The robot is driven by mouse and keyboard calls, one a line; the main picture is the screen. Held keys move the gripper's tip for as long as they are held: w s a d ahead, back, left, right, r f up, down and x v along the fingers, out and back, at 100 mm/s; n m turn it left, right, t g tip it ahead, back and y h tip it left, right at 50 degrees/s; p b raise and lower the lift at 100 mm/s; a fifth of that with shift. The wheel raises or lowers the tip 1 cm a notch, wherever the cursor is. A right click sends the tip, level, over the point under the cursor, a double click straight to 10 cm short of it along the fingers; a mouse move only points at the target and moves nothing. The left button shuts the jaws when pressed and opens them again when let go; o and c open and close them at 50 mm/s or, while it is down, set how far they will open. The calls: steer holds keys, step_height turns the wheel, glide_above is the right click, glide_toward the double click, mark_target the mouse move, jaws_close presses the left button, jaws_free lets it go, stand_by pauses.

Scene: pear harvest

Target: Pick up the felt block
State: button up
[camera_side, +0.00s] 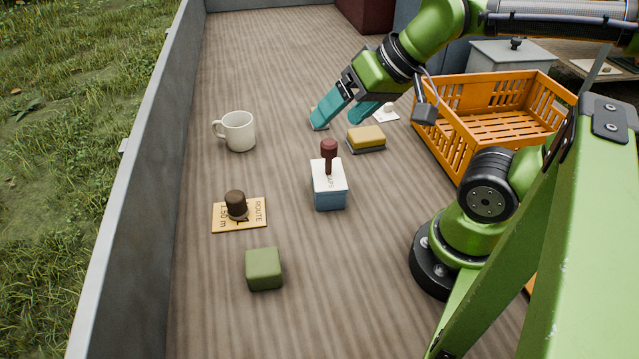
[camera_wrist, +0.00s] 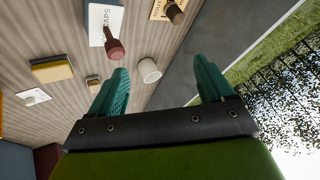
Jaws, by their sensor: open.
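An olive-green cube with soft rounded edges (camera_side: 264,268) sits on the ribbed grey-brown bed, near the front in the side view. It looks like the felt block, though a yellow block on a grey base (camera_side: 366,137) also lies on the bed, seen too in the wrist view (camera_wrist: 51,69). The green cube does not show in the wrist view. My gripper (camera_side: 338,118) has teal fingers, open and empty, at the back of the work area, well behind the green cube. The fingers also show in the wrist view (camera_wrist: 162,68), spread apart.
A white mug (camera_side: 239,131) stands at left. A ROUTE card (camera_side: 225,216) carries a dark stopper (camera_side: 236,204). A CAPS box (camera_side: 329,187) with a red-handled stamp (camera_side: 329,151) stands mid-bed. An orange crate (camera_side: 450,145) is at right. The grey side wall (camera_side: 140,170) borders the left.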

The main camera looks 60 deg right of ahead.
steer(key=w+d+f+m+g+h, duration=0.1)
steer(key=w+d+f+m+g, duration=0.2)
steer(key=w+d, duration=1)
steer(key=w+d+f+m+g+h, duration=0.15)
steer(key=w+d+f+g, duration=0.25)
steer(key=w+d, duration=0.95)
steer(key=shift+y, duration=0.25)
steer(key=s+f, duration=0.1)
steer(key=f, duration=0.2)
steer(key=s+d+f, duration=0.1)
steer(key=f, duration=0.2)
steer(key=s+d+f, duration=0.1)
steer(key=f, duration=0.3)
steer(key=shift+d+f, duration=0.2)
steer(key=shift+f, duration=3)
steer(key=c, duration=1.1)
